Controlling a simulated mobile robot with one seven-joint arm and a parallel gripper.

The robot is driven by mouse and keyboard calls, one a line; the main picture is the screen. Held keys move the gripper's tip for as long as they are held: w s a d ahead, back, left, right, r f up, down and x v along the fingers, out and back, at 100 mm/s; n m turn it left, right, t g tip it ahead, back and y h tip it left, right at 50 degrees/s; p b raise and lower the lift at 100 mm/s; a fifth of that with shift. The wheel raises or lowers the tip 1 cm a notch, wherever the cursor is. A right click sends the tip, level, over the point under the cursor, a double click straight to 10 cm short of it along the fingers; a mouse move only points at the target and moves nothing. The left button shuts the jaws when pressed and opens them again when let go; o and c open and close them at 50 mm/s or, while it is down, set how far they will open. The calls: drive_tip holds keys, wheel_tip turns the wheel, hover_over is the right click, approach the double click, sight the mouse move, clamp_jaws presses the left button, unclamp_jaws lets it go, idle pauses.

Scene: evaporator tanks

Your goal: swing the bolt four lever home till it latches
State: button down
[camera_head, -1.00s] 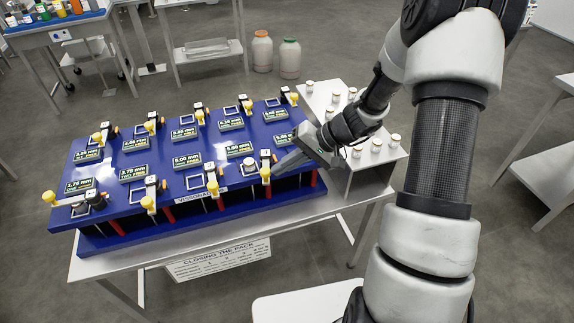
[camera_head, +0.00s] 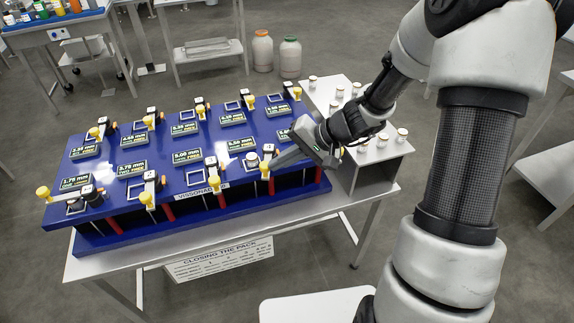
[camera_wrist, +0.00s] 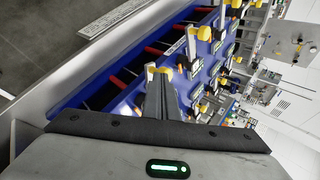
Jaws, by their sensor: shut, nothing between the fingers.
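The long blue pack (camera_head: 120,219) lies on a metal table, with bolt levers with yellow knobs along its front and back edges. My gripper (camera_head: 276,164) is shut and empty, reaching in from the right at the front-right lever (camera_head: 265,170). Its fingertips are beside or against that lever; I cannot tell whether they touch. In the wrist view the closed fingers (camera_wrist: 161,78) point at a yellow-knobbed lever (camera_wrist: 155,70) just beyond the tips. Lever numbers are not readable, so I cannot tell which is bolt four. The far-left front lever (camera_head: 44,193) points out to the left.
Small displays with mm readings (camera_head: 187,156) stand on the blue top. A white side stand (camera_head: 369,161) with several small jars is at the right, below my forearm. A "CLOSING THE PACK" sign (camera_head: 220,259) hangs at the front table edge. Other knobbed levers stand close along the row.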

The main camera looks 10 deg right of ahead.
drive_tip(key=w+a+m+t+h+b, duration=0.5)
drive_tip(key=a+m+h+b, duration=0.2)
drive_tip(key=a+m, duration=0.5)
drive_tip(key=shift+w+a+t+b, duration=0.2)
drive_tip(key=shift+t+b, duration=0.2)
drive_tip(key=shift+b, duration=0.15)
drive_tip(key=shift+f, duration=0.1)
idle(0.4)
